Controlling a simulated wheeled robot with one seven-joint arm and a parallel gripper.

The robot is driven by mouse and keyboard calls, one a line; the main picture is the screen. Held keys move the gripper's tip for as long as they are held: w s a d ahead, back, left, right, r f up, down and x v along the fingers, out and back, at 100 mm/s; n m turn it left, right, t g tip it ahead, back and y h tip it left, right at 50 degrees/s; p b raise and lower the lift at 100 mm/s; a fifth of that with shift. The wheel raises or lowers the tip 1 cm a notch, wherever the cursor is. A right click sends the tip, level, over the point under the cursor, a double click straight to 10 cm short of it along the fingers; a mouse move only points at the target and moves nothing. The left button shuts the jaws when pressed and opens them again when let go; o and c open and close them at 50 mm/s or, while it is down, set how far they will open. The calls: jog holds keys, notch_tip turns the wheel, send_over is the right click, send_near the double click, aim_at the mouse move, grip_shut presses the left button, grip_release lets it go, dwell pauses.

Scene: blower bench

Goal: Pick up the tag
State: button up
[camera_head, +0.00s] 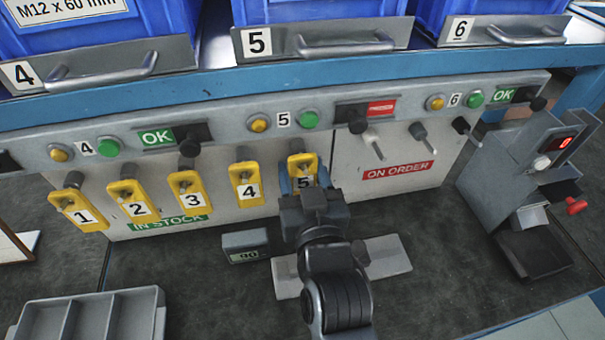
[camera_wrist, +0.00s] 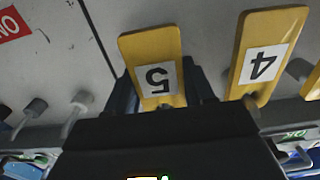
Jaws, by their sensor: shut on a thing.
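The yellow tag numbered 5 (camera_head: 303,161) hangs at the right end of a row of yellow tags on the pale board, by a dark peg. My gripper (camera_head: 305,184) is shut on it, with one finger at each side edge. In the wrist view the tag (camera_wrist: 150,48) appears upside down between the fingers (camera_wrist: 162,88). My gripper's body hides the tag's peg end there, and I cannot tell whether it is still on the peg.
Tag 4 (camera_head: 246,183) hangs close to the left, with tags 3 (camera_head: 190,193), 2 (camera_head: 133,201) and 1 (camera_head: 80,210) beyond. Bare pegs stand above the red ON ORDER label (camera_head: 398,170). A small display box (camera_head: 246,245) and grey tray (camera_head: 90,318) are on the bench. A grey machine (camera_head: 528,180) stands right.

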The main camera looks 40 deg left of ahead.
jog(key=shift+r, duration=0.1)
jog(key=shift+r, duration=0.15)
jog(key=shift+s+d, duration=0.15)
jog(key=shift+d, duration=0.1)
jog(key=r+b+v, duration=0.1)
jog(key=v, duration=1.6)
jog(key=shift+s, duration=0.25)
jog(key=shift+d, duration=0.1)
jog(key=v, duration=0.7)
jog(key=shift+s+d, duration=0.15)
jog(key=shift+s, duration=0.05)
dwell(0.3)
jog(key=shift+w, duration=0.15)
dwell(1.0)
